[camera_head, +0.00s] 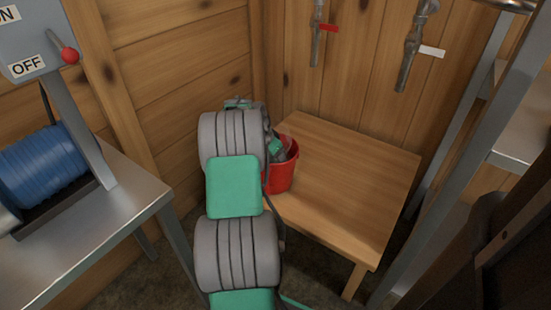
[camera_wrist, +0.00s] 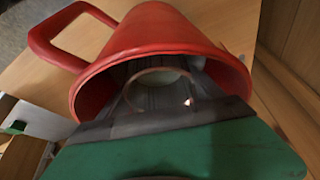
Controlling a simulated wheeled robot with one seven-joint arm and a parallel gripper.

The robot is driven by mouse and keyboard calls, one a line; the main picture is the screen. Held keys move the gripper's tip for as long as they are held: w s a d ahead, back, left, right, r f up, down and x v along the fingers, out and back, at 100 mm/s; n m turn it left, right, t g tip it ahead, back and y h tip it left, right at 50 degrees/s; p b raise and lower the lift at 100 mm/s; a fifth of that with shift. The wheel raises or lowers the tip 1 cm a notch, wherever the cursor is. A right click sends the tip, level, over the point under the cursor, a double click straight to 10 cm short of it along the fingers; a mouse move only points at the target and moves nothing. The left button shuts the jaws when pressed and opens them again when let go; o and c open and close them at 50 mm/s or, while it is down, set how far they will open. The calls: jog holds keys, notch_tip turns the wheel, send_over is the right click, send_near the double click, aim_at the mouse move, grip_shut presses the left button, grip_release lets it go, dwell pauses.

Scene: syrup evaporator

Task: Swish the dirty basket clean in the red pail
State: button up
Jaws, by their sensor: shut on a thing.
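The red pail (camera_head: 283,175) stands on the wooden bench in the corner, partly hidden behind my arm. In the wrist view the red pail (camera_wrist: 155,32) fills the upper middle, with its handle (camera_wrist: 50,35) out to the left. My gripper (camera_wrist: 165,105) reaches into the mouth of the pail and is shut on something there. A round, greyish basket-like rim (camera_wrist: 150,78) shows inside the pail just beyond the fingers. How much of it is dirty or under liquid cannot be told. In the head view my gripper is mostly hidden by the pail and arm.
The wooden bench (camera_head: 345,190) has bare room right of the pail. Metal valves (camera_head: 415,45) with red and white tags hang on the wall behind. A metal table (camera_head: 85,225) with a blue roll (camera_head: 45,165) and an ON/OFF switch box stands left. Metal posts rise at right.

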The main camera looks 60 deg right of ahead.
jog(key=shift+r+p, duration=0.9)
jog(key=shift+r, duration=0.7)
jog(key=shift+f+b, duration=1)
jog(key=shift+f, duration=0.85)
jog(key=shift+r+p, duration=1.55)
jog(key=shift+r, duration=0.3)
jog(key=shift+f+b, duration=1.05)
jog(key=shift+f, duration=0.8)
notch_tip(320, 180, up, 19)
jog(key=p, duration=1.2)
jog(key=shift+f, duration=0.2)
